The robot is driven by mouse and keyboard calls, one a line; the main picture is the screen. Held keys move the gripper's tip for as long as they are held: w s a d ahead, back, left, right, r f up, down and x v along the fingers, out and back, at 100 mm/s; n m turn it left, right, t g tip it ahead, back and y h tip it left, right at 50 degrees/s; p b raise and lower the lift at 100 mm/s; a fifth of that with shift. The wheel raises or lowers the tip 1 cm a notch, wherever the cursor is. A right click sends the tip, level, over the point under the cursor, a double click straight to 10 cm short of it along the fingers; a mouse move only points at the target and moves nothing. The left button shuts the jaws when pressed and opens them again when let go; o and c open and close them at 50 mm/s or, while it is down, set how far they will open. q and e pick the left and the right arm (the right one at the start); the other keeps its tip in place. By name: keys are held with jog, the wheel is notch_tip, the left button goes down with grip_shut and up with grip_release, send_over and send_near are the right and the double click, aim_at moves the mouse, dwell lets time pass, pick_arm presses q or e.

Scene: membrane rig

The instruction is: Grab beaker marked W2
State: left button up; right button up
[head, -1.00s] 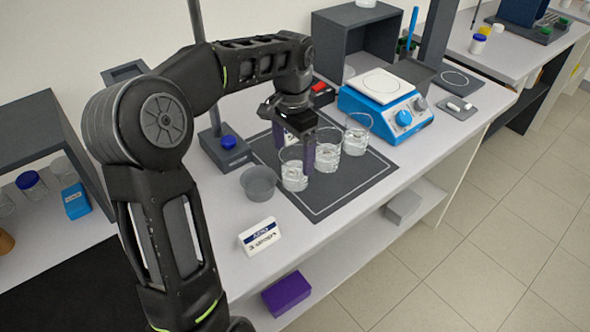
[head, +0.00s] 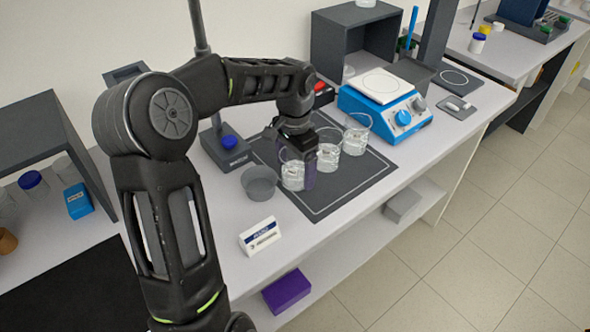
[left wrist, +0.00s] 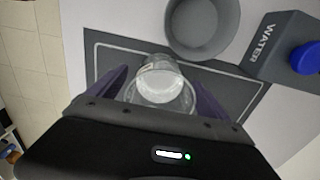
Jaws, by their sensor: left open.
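Three clear glass beakers stand on the dark mat (head: 330,191): a front one (head: 292,177), a middle one (head: 328,160) and a back one (head: 356,140). I cannot read a W2 mark on any of them. My left gripper (head: 298,172) is open and points down at the front beaker, one purple finger on its right side; the other finger is mostly hidden. In the left wrist view, a beaker (left wrist: 159,84) with a pale label patch sits between the two spread fingers, with no clear contact. My right gripper is out of view.
A grey bowl (head: 259,183) stands just left of the front beaker, near a stand with a blue knob (head: 229,142). A small white sign (head: 261,236) is at the front. A blue hotplate (head: 386,104) stands behind the beakers. The mat's right part is clear.

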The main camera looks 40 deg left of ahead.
pick_arm(q)
jog(key=shift+c, duration=0.6)
jog(key=c, duration=1.6)
jog(key=shift+r, duration=0.1)
notch_tip(320, 180, up, 10)
